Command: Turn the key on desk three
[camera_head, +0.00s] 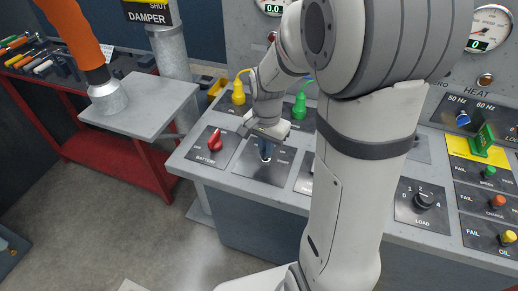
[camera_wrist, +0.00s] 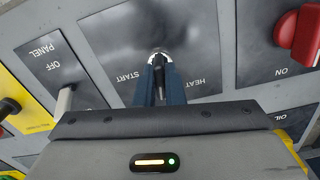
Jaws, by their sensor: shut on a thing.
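The key (camera_wrist: 159,76) is a small dark piece standing in a round silver lock on a dark panel marked HEAT and START, seen in the wrist view. My gripper (camera_wrist: 161,88) has its two blue fingers closed on either side of the key. In the head view my gripper (camera_head: 265,151) reaches down onto the panel (camera_head: 258,173) on the grey desk (camera_head: 190,167). There the fingers hide the key.
A red battery switch (camera_head: 215,140) sits just left of my gripper. A yellow plug (camera_head: 239,93) and a green plug (camera_head: 299,107) stand behind it. A load knob (camera_head: 424,200) is to the right. My arm hides the desk's middle.

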